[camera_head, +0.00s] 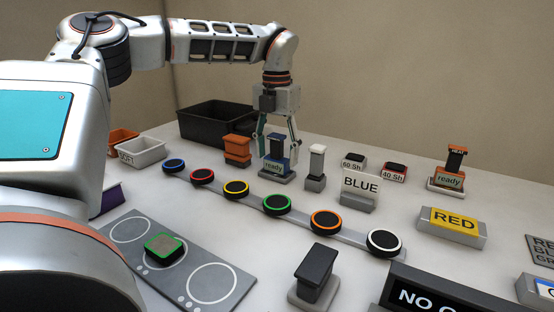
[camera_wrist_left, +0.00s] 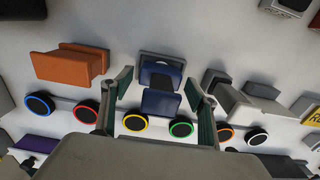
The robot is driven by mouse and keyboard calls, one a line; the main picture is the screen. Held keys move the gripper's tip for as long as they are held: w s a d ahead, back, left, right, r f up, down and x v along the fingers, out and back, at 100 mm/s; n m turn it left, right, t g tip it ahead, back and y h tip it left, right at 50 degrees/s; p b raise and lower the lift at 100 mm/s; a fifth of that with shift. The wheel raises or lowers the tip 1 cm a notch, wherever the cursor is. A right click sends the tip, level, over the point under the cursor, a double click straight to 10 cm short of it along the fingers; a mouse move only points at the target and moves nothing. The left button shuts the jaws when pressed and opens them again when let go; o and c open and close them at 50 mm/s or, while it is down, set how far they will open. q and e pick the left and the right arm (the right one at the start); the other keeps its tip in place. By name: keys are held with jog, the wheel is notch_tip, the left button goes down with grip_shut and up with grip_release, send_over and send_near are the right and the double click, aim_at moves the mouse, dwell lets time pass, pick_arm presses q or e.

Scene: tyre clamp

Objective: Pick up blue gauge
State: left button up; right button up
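The blue gauge (camera_head: 277,149) stands upright on a grey stand with a "ready" label (camera_head: 277,170), at the middle back of the table. My left gripper (camera_head: 277,140) points down over it, with one finger on each side. In the left wrist view the blue gauge (camera_wrist_left: 160,102) sits between the two spread fingers (camera_wrist_left: 160,108), with a gap on both sides. The left gripper is open and holds nothing. My right gripper is in neither view.
An orange gauge (camera_head: 237,149) stands just left and a white gauge (camera_head: 316,165) just right, both close to the fingers. A row of colour-ringed tyres (camera_head: 277,204) lies in front. A black bin (camera_head: 215,121) stands behind. A "BLUE" sign (camera_head: 360,185) stands front right.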

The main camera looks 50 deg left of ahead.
pick_arm(q)
jog(key=c, duration=0.9)
jog(key=shift+o, duration=0.2)
jog(key=shift+r, duration=0.1)
jog(key=shift+r, duration=0.6)
notch_tip(320, 180, up, 27)
jog(key=p, duration=1.1)
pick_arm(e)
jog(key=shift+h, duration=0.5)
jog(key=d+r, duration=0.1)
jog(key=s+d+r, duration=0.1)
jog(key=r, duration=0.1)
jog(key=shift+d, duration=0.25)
pick_arm(q)
jog(key=shift+f+p, duration=0.25)
jog(key=shift+p, duration=0.05)
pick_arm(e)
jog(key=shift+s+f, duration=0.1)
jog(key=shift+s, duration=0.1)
